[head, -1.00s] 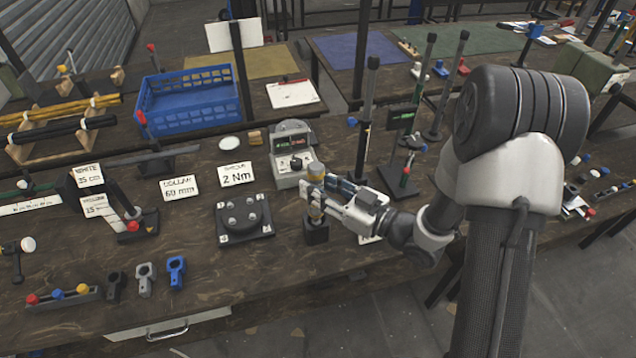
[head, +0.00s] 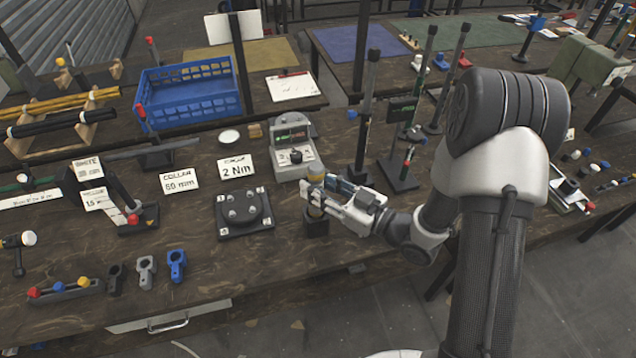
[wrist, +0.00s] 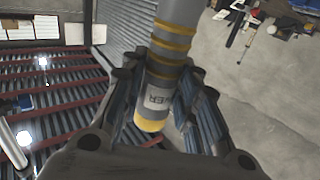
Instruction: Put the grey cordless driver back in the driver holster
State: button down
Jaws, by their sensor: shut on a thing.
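The grey cordless driver (wrist: 160,98) has yellow bands and a lettered label. It lies between the fingers of my gripper (wrist: 168,108) in the wrist view, with its yellow end towards the palm. In the head view my gripper (head: 326,196) is shut on the driver, and a grey end (head: 316,172) shows above the fingers. The driver stands about upright. A small black square block, seemingly the driver holster (head: 317,228), is directly below it on the bench. The driver's lower yellow part meets the block's top. How far it sits inside is hidden.
A black round fixture (head: 243,212) stands left of the holster, with a 2 Nm card (head: 238,168) behind it. A grey tester (head: 292,152) is behind the gripper. Dark posts (head: 366,115) rise close behind.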

jog(key=shift+f, duration=0.2)
jog(key=c, duration=1.2)
grip_release()
jog(key=shift+o, duration=0.2)
jog(key=shift+f, duration=0.1)
jog(key=shift+s, duration=0.1)
jog(key=v, duration=1.2)
